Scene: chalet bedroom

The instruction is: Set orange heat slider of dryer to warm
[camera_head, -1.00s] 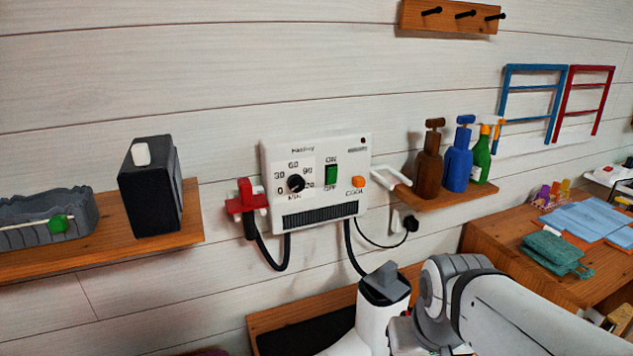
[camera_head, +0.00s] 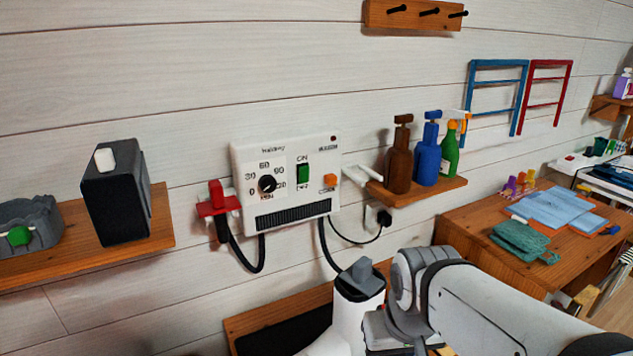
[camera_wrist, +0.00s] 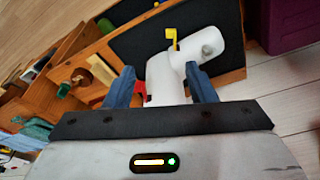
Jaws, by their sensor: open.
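The white dryer (camera_head: 240,185) is fixed to the plank wall in the head view. Its orange heat slider (camera_head: 330,181) sits at the right of the front, above a small label too blurred to read surely. A black dial (camera_head: 267,184) and a green switch (camera_head: 303,173) are left of the slider. The wrist view shows neither dryer nor slider. There my gripper (camera_wrist: 160,88) has its two blue fingers spread, with nothing clearly held. My arm is low in the head view, below and right of the dryer, apart from it; the fingers cannot be made out there.
A red holder (camera_head: 217,201) with a black hose is at the dryer's left. A white bracket (camera_head: 366,177) and a shelf (camera_head: 440,194) of bottles are close on its right. A black box (camera_head: 115,195) stands on the left shelf. A wooden desk (camera_head: 465,225) is farther right.

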